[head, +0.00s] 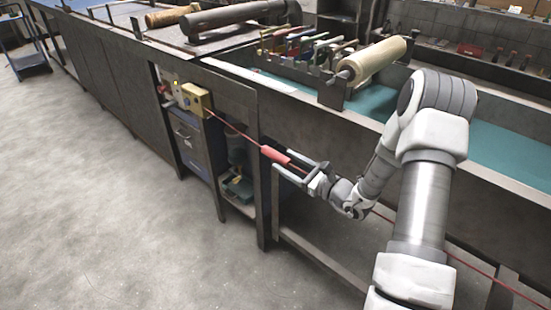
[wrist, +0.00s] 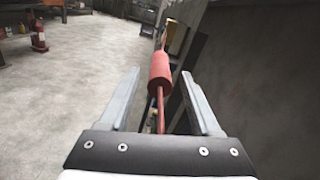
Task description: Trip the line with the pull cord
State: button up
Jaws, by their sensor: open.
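The pull cord (head: 232,128) is a thin red line along the front of the bench. It runs from a yellow switch box (head: 195,99) on the bench front toward the lower right, past my arm. A thicker red sleeve (head: 275,155) sits on the cord; it also shows in the wrist view (wrist: 160,71). My gripper (head: 287,165) is open, with its fingers pointing along the cord toward the box. In the wrist view the cord and the near part of the sleeve lie between the two fingers, with a gap visible on each side.
The long metal bench (head: 115,80) borders the cord, with its legs and a drawer unit (head: 187,137) close by. A green case (head: 238,188) rests on a low shelf. A roller (head: 375,59) lies on top.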

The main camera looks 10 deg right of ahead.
aim_at(275, 156)
jog(key=x, duration=0.5)
jog(key=shift+b, duration=0.35)
grip_shut()
dwell(1.1)
